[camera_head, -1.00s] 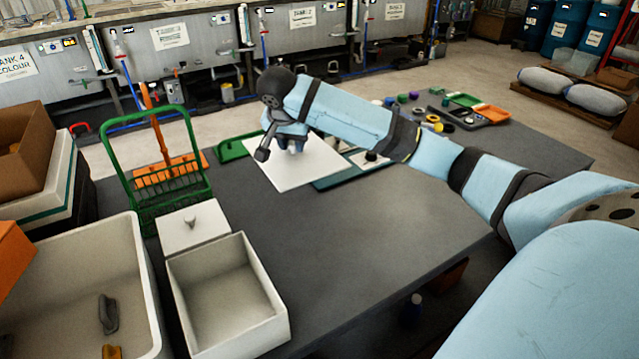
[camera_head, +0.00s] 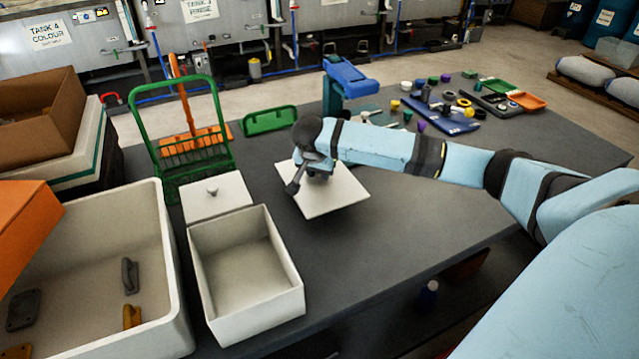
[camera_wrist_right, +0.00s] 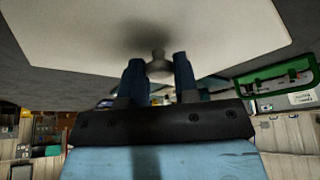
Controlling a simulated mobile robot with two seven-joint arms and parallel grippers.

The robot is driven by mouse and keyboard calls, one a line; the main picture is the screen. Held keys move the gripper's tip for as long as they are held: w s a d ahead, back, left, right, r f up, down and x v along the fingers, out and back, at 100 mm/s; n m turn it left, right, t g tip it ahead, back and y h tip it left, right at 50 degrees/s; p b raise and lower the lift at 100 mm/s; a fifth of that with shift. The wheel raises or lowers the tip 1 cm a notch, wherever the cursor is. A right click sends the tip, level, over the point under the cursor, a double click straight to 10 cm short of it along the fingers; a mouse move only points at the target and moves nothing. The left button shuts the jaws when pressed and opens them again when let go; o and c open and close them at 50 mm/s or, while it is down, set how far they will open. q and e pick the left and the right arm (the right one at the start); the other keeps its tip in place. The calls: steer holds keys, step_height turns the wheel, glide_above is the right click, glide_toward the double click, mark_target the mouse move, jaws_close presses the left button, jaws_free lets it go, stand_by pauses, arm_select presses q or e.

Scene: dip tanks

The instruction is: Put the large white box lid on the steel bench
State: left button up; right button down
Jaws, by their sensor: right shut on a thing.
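The large white lid (camera_head: 343,197) is a flat square plate out over the middle of the dark grey bench (camera_head: 400,235). My right gripper (camera_head: 319,174) is shut on its knob from above. In the right wrist view, the two blue fingers (camera_wrist_right: 160,75) stand on either side of the knob (camera_wrist_right: 158,62), with the white lid (camera_wrist_right: 150,25) beyond them. I cannot tell how large the gap between lid and bench is. My left gripper is not in view.
An open white box (camera_head: 245,275) stands left of the held lid, with a smaller knobbed white lid (camera_head: 216,197) behind it. A green rack (camera_head: 180,150) and a blue stand (camera_head: 347,82) stand farther back. The bench is clear right of the lid.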

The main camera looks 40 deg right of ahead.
mark_target(318, 178)
step_height(318, 178, down, 4)
steer(key=shift+f, duration=0.15)
stand_by(0.3)
steer(key=c, duration=0.9)
jaws_free()
steer(key=shift+f, duration=0.1)
steer(key=shift+o, duration=0.2)
steer(key=shift+r, duration=0.25)
steer(key=v, duration=1.1)
steer(key=shift+s+a+r+p, duration=0.1)
steer(key=shift+s+r+p, duration=0.05)
steer(key=shift+r+p, duration=0.2)
